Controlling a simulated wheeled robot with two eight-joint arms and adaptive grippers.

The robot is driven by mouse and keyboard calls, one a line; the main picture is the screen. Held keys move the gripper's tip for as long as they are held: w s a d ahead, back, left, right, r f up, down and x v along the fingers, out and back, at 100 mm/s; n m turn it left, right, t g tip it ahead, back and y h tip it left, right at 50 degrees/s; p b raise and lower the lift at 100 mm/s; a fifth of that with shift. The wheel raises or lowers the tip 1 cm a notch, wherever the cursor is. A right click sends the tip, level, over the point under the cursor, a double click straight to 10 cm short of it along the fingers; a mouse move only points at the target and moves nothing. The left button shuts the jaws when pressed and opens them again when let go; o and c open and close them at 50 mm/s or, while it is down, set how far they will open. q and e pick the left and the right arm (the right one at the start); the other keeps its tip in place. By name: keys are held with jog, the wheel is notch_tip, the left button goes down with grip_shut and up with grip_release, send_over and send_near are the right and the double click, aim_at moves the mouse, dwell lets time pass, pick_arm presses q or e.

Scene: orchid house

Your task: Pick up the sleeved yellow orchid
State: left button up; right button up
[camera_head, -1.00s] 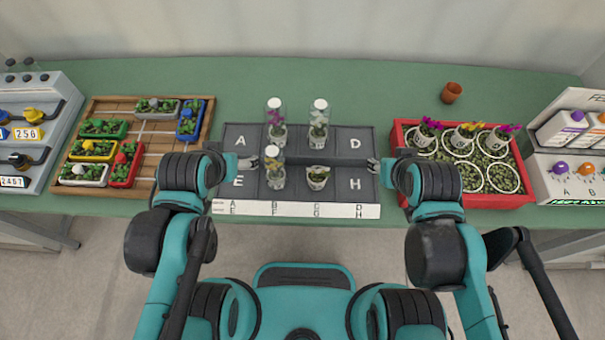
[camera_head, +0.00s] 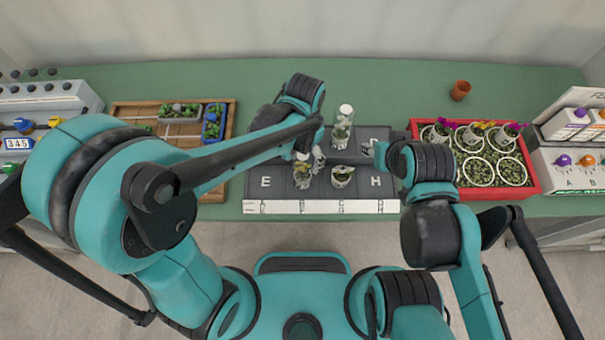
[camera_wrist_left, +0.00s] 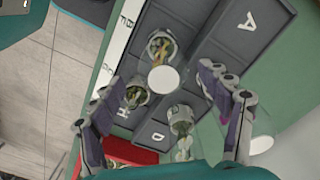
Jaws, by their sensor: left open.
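The sleeved yellow orchid (camera_head: 303,174) stands upright in its pot on square F of the dark lettered mat (camera_head: 265,182), partly hidden by my left arm. In the left wrist view a pot with yellowish parts (camera_wrist_left: 160,46) stands above the fingertips. My left gripper (camera_head: 317,158) is over the mat close beside this orchid; in the left wrist view its fingers (camera_wrist_left: 162,80) are spread wide. A pale round disc shows between the fingertips; I cannot tell whether it is the sleeve's top. My right gripper (camera_head: 378,152) is at the mat's right edge, its fingers mostly hidden.
A sleeved pale orchid (camera_head: 343,130) stands behind and an unsleeved potted one (camera_head: 342,177) to the right. The magenta one is hidden by my left arm. A red crate (camera_head: 525,191) of pots is right; a wooden tray (camera_head: 233,120) is left. The back table is mostly clear.

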pick_arm(q)
notch_tip(320, 180, down, 7)
jog(key=shift+w+a+r+b, duration=0.15)
jog(key=shift+b, duration=0.9)
jog(key=shift+r, duration=0.15)
jog(key=c, duration=1.8)
